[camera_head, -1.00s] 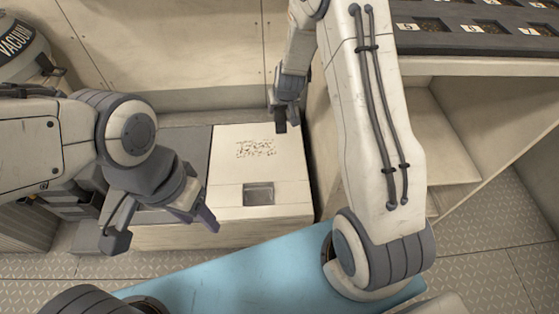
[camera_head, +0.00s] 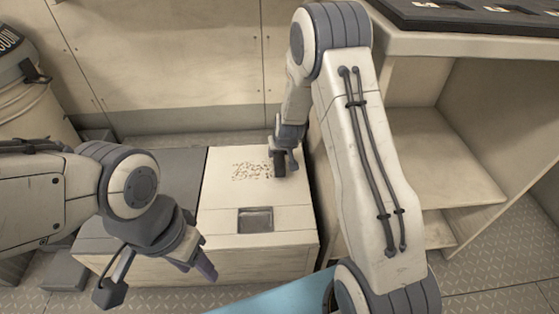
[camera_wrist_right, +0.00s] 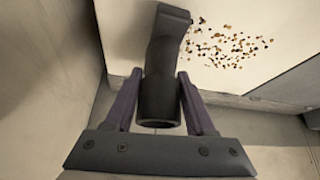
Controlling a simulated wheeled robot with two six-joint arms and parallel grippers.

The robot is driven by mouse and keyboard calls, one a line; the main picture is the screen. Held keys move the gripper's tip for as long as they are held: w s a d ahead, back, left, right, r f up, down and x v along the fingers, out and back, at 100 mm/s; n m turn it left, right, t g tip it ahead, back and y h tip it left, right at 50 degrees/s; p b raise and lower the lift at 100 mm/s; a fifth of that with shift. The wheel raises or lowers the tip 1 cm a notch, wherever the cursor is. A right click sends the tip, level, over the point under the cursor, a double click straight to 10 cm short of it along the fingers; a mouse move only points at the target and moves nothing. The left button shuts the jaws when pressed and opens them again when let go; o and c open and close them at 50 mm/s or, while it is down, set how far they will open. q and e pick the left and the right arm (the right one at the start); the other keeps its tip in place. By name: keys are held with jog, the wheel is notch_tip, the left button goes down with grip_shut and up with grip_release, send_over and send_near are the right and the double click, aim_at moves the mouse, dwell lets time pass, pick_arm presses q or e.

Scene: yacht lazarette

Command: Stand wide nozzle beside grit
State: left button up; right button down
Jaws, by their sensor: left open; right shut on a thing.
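The wide nozzle is a dark grey piece with a flared end; it shows in the head view (camera_head: 279,164) and large in the right wrist view (camera_wrist_right: 163,62). My right gripper (camera_head: 285,146) is shut on its tubular end and holds it over the white lid, just right of the grit. I cannot tell whether the nozzle touches the lid. The grit (camera_head: 251,171) is a patch of brown specks on the lid; it also shows in the right wrist view (camera_wrist_right: 226,46). My left gripper (camera_head: 157,280) is open and empty at the lower left, in front of the bench.
The white lid (camera_head: 286,218) has a recessed latch (camera_head: 255,220) near its front. A grey panel (camera_head: 175,180) lies left of it. A shelf unit (camera_head: 445,165) stands close right of my right arm. A vacuum drum (camera_head: 32,100) stands at left.

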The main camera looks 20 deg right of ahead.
jog(key=shift+f, duration=0.8)
pick_arm(q)
jog(key=shift+f, duration=0.45)
pick_arm(e)
jog(key=shift+r, duration=0.15)
jog(key=shift+c, duration=1.2)
grip_release()
pick_arm(q)
jog(key=shift+f, duration=0.1)
